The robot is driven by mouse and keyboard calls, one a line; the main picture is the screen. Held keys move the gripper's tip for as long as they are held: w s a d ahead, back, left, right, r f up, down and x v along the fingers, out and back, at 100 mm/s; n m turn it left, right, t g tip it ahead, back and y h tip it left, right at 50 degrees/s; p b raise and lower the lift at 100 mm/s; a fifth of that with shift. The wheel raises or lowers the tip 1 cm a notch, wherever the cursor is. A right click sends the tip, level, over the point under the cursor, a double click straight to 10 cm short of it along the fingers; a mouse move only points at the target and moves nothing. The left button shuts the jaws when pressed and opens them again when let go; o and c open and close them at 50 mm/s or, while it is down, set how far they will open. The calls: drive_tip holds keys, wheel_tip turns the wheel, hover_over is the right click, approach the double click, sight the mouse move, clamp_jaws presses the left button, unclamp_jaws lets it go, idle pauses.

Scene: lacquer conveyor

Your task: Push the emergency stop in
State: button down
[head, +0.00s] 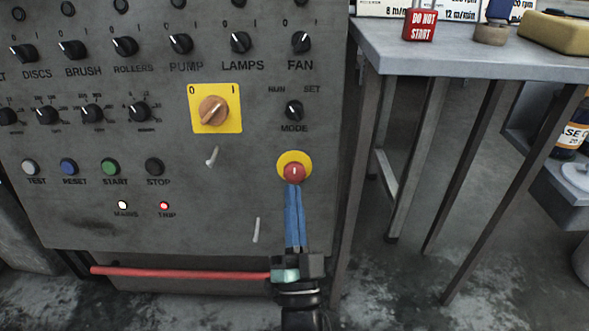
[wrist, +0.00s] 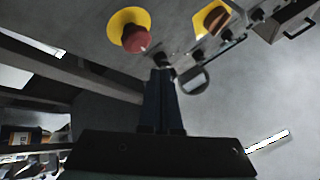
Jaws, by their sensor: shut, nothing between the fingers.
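The emergency stop is a red mushroom button (head: 294,173) on a round yellow plate (head: 287,160), low on the right side of the grey control panel. It also shows in the wrist view (wrist: 135,38), up and left of the fingers. My gripper (head: 293,188) is shut and empty, its blue fingers together. In the head view the fingertips overlap the button's lower edge. In the wrist view the fingertips (wrist: 160,72) appear below and right of the button, with a gap in the picture. I cannot tell how far the button is pressed.
An orange rotary switch on a yellow square (head: 215,108) sits up and left of the button, with a mode knob (head: 294,110) above it. A red rail (head: 180,273) runs along the panel's bottom. A grey table (head: 470,50) stands to the right. A red trip lamp (head: 164,206) is lit.

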drive_tip(key=s, duration=0.1)
drive_tip(key=s+p, duration=0.1)
drive_tip(key=shift+s+r, duration=0.3)
drive_tip(key=shift+s, duration=0.1)
idle(0.5)
wheel_tip(320, 180, up, 35)
drive_tip(key=d+n+t+h+p, duration=0.1)
drive_tip(key=n+h+p, duration=0.15)
drive_tip(key=p, duration=0.85)
drive_tip(key=s+r+n+t+p, duration=0.15)
drive_tip(key=s+r+p, duration=0.25)
drive_tip(key=s+r, duration=0.55)
drive_tip(key=s+r+n+p, duration=0.3)
drive_tip(key=s+r+p, duration=0.1)
drive_tip(key=r, duration=1.1)
wheel_tip(320, 180, up, 36)
drive_tip(key=w+p, duration=0.1)
drive_tip(key=p, duration=3.5)
drive_tip(key=shift+a+p, duration=0.3)
drive_tip(key=shift+a, duration=0.15)
